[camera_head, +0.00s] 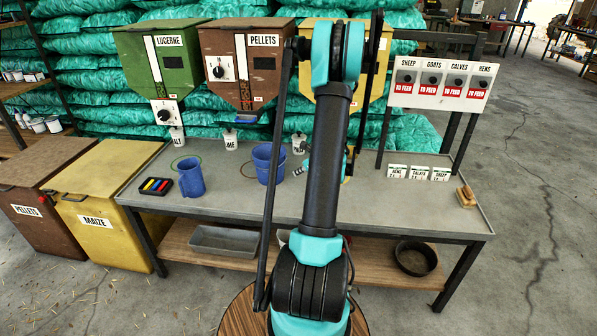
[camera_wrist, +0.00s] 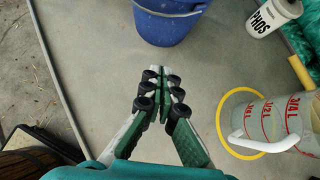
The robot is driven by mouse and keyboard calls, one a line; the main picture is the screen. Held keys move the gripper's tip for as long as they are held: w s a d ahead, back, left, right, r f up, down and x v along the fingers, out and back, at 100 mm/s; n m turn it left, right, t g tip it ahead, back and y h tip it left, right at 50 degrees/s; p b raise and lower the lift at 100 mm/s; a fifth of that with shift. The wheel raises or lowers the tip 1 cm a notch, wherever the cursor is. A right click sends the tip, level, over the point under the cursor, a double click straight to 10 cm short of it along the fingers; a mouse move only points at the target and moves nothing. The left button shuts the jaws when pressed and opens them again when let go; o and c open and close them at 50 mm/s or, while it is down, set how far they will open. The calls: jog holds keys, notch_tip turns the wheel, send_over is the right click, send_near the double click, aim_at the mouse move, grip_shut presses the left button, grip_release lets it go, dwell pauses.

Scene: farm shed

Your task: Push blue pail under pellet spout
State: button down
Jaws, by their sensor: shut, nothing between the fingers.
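The blue pail (camera_head: 268,165) stands upright on the bench, to the right of and a little in front of the pellet spout (camera_head: 246,118) under the brown PELLETS hopper (camera_head: 247,65). A brown ring mark (camera_head: 243,170) on the bench shows at the pail's left side; the pail hides part of that area. My gripper (camera_head: 302,172) is low over the bench at the pail's right, partly hidden by my arm. In the wrist view my gripper (camera_wrist: 164,78) is shut and empty, its tips pointing at the pail (camera_wrist: 170,25) with a small gap visible.
A blue jug (camera_head: 190,178) and a black tray (camera_head: 156,186) stand left. A clear measuring jug (camera_wrist: 275,120) stands on a yellow ring (camera_wrist: 225,125) beside my gripper. A white PHOS tub (camera_wrist: 274,17) stands near the pail.

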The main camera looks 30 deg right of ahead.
aim_at(280, 173)
jog(key=x, duration=0.6)
jog(key=shift+w+a+f, duration=0.1)
jog(key=shift+w+f, duration=0.1)
jog(key=shift+w, duration=0.05)
jog(key=shift+w+a, duration=0.2)
jog(key=shift+w, duration=0.35)
jog(key=shift+w+a, duration=0.2)
jog(key=shift+w, duration=0.35)
jog(key=shift+w+a, duration=0.2)
jog(key=shift+w, duration=0.55)
jog(key=shift+w+a, duration=0.1)
jog(key=shift+w, duration=0.25)
jog(key=w+a, duration=0.1)
jog(key=w, duration=0.2)
jog(key=w+a, duration=0.1)
jog(key=w, duration=0.2)
jog(key=w+a, duration=0.1)
jog(key=w, duration=0.3)
jog(key=shift+a, duration=0.25)
